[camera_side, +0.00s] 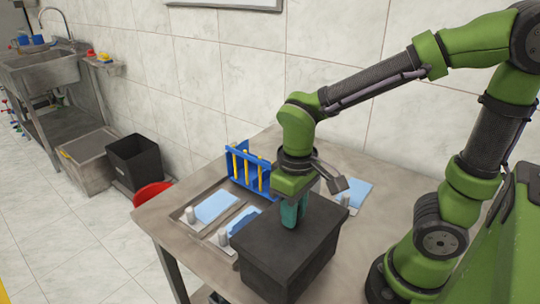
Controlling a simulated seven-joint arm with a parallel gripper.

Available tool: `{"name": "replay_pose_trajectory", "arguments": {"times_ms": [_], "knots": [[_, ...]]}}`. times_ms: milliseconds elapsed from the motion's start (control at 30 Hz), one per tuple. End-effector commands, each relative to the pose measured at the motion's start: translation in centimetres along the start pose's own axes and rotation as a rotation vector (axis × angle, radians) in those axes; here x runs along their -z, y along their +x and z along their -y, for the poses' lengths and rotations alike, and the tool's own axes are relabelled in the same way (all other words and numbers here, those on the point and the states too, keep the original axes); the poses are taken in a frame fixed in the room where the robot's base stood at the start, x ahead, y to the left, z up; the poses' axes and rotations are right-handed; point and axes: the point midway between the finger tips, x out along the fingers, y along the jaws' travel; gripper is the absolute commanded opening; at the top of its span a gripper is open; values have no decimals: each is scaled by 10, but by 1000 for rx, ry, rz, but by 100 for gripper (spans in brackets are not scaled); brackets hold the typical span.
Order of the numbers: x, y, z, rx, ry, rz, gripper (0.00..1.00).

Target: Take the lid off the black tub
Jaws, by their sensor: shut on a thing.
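The black tub (279,270) stands at the front of the metal table, with a dark flat lid (318,222) on its top. My gripper (290,217) points down at the lid's middle, and its teal fingers are shut. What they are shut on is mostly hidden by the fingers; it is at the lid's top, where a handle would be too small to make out. The lid looks level and in contact with the tub's rim.
A blue rack (250,172) with yellow uprights stands behind the tub. Trays with light blue sheets (216,207) and small grey cylinders (190,215) lie to the left. Another blue sheet (352,192) lies to the right. Bare table (170,215) shows at the left corner.

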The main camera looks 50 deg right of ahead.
Motion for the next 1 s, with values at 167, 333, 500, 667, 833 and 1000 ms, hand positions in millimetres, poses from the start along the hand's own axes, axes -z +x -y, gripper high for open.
{"name": "replay_pose_trajectory", "arguments": {"times_ms": [167, 333, 500, 667, 833, 1000], "knots": [[1, -10, 0, 0, 0, -3, 0], [1, -18, 0, 0, 0, -3, 0], [0, -26, 0, 0, 1, -2, 0], [0, -34, 0, 0, 0, -3, 0], [0, -36, 0, 0, 0, -2, 0], [0, -36, 0, 0, 0, -2, 0]]}}
